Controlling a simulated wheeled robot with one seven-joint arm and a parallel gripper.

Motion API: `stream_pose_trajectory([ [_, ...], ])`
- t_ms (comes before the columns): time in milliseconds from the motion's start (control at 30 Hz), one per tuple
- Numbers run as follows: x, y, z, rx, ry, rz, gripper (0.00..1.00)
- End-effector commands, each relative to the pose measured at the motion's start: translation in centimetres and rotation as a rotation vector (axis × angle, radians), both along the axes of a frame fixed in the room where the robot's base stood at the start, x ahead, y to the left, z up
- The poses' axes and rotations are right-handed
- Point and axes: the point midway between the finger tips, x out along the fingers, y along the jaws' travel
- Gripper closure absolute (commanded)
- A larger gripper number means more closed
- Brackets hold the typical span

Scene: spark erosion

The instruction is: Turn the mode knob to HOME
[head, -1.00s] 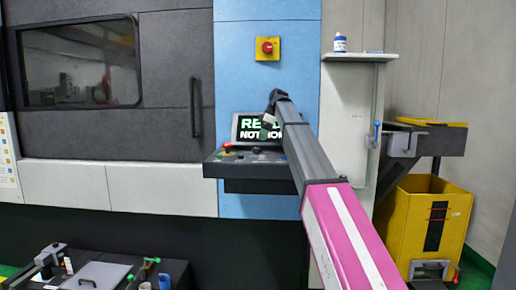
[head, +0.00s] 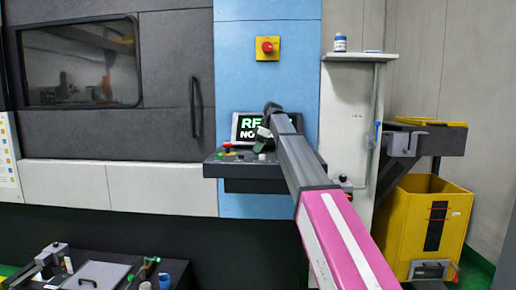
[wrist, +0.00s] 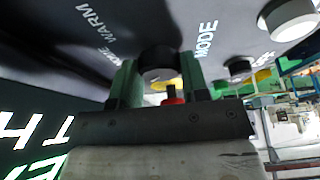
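The black mode knob (wrist: 158,62) is on the dark control panel (wrist: 225,35), beside the printed words MODE and WARM, and a partly covered word ending in OME. My gripper (wrist: 157,82) has its two green fingers apart, one on each side of the knob. I see no clear grip, and cannot tell whether the fingers touch it. The knob's pointer is not readable.
A red button (wrist: 173,98) with yellow around it shows behind the fingers. A white knob (wrist: 290,18) and a smaller black knob (wrist: 238,66) lie to the right. A yellow box with a red emergency button (head: 267,48) is on the blue wall above. A yellow bin (head: 420,225) stands at right.

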Motion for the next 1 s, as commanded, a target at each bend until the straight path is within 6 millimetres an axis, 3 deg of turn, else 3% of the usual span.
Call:
stream_pose_trajectory([
  [467,-0.17,-0.01,0.01,-0.001,-0.001,-0.113,0.82],
  [1000,-0.39,0.11,0.06,0.001,-0.002,-0.547,0.82],
])
